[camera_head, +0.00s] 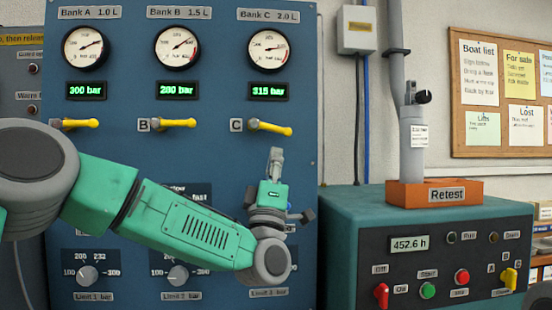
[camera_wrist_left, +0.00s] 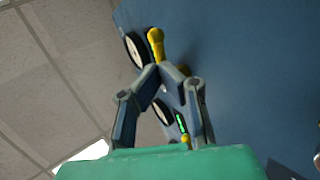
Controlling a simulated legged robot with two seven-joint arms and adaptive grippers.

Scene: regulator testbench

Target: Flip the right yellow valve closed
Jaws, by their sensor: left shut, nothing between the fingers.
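The right yellow valve (camera_head: 270,128), labelled C, is a lever on the blue panel, below the Bank C gauge. Its handle points right and slightly down from its pivot. My left gripper (camera_head: 276,152) points up just below this handle, with a small gap in the head view. Its fingers are shut with nothing between them. In the left wrist view, the shut fingertips (camera_wrist_left: 167,70) are close to a yellow lever (camera_wrist_left: 156,45) beyond them; whether they touch it is unclear. My right gripper is not in view.
Valve B's yellow lever (camera_head: 175,123) and the left yellow lever (camera_head: 78,124) also point right. The Bank C display (camera_head: 268,91) reads 315 bar. Limit knobs (camera_head: 178,275) are below my arm. A green console (camera_head: 350,220) with an orange Retest holder (camera_head: 405,193) stands at right.

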